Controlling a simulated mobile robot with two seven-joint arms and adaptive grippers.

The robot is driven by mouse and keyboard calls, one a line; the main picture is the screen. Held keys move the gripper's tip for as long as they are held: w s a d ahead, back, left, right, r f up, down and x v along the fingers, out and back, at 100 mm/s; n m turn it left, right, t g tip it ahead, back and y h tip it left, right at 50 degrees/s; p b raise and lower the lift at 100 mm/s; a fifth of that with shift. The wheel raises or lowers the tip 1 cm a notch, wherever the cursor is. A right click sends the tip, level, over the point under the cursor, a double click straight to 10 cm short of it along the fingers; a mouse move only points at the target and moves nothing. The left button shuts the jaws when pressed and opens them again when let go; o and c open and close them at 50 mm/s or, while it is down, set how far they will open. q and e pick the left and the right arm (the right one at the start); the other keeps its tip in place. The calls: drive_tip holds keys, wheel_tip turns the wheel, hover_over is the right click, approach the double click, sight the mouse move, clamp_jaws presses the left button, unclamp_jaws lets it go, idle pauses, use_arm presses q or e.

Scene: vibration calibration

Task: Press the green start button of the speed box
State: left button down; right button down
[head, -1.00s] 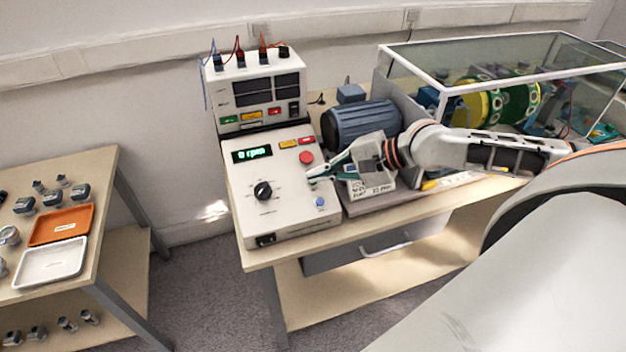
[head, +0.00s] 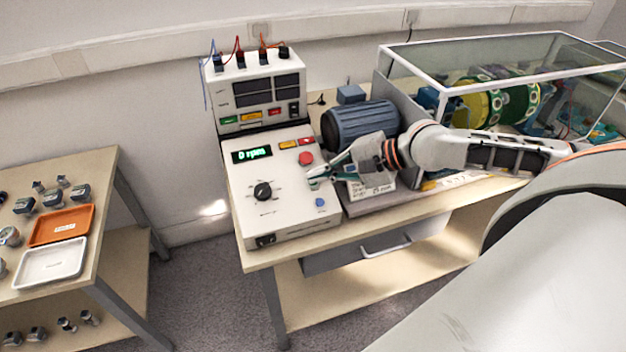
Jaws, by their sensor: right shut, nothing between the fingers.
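The speed box (head: 285,215) is a white sloped-front unit on the bench, with a green display (head: 252,155) reading 0 rpm. It carries a black knob (head: 263,191), a red round button (head: 306,158) and a blue button (head: 320,202). My right gripper (head: 314,178) is shut and empty. Its fingertips are over the right part of the panel, between the red and blue buttons. The green start button is not clearly seen; the fingertips cover that spot. I cannot tell whether they touch the panel. My left gripper is out of view.
A meter unit (head: 258,95) with plugged cables stands behind the speed box. A blue motor (head: 362,124) and a glass-covered rig (head: 500,100) stand to the right. A side table (head: 95,215) at left holds an orange tray (head: 62,226), a white tray (head: 50,263) and several metal parts.

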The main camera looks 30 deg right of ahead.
drive_tip(key=shift+w+f, duration=0.1)
drive_tip(key=shift+f+p, duration=0.1)
drive_tip(key=shift+p, duration=0.25)
drive_tip(key=shift+w+f, duration=0.1)
drive_tip(key=shift+f, duration=0.05)
drive_tip(key=shift+w+d+f, duration=0.1)
drive_tip(key=shift+f, duration=0.3)
idle(0.7)
drive_tip(key=shift+r, duration=0.1)
drive_tip(key=shift+r+p, duration=0.45)
drive_tip(key=shift+p, duration=0.7)
drive_tip(key=shift+s+r+p, duration=0.15)
drive_tip(key=shift+s+p, duration=0.15)
drive_tip(key=shift+p, duration=0.35)
